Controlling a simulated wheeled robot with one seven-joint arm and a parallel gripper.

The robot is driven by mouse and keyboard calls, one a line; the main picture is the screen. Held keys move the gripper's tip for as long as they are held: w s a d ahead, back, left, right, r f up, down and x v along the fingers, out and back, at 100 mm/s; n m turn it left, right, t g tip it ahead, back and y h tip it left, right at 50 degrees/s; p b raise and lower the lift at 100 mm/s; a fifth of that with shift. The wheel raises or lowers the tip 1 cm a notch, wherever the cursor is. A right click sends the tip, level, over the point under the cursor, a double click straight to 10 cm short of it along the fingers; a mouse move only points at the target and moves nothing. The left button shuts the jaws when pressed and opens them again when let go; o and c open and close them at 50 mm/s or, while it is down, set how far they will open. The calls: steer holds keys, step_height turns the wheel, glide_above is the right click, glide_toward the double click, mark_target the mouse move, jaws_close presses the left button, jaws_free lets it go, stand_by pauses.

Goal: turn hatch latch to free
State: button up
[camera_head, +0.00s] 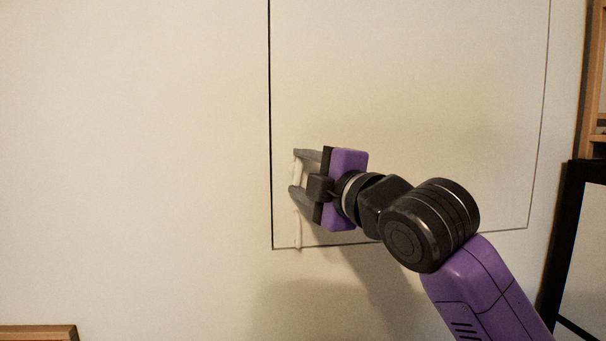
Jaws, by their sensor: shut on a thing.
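The hatch (440,90) is a pale panel outlined by thin dark seams in a wall of the same colour. The latch (298,229) is a slim pale bar near the hatch's lower left corner, standing upright in the picture. My gripper (294,171) comes from the lower right, and its two grey fingers point left, one above the other. The fingers are shut on the upper part of the latch, with a pale piece showing between their tips. The lower end of the latch sticks out below the fingers. The gripper body hides part of the hatch behind it.
The wall (130,160) left of the hatch is bare. A wooden edge (38,332) shows at the bottom left. A wooden frame (590,80) and a black frame (566,250) stand at the right edge, beside my arm.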

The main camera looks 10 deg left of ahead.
steer(key=shift+n+g, duration=0.3)
steer(key=shift+n, duration=0.4)
steer(key=shift+a, duration=0.1)
steer(key=o, duration=1.4)
steer(key=shift+c, duration=0.2)
steer(key=shift+s+d, duration=0.3)
steer(key=b+v, duration=0.2)
steer(key=v, duration=0.5)
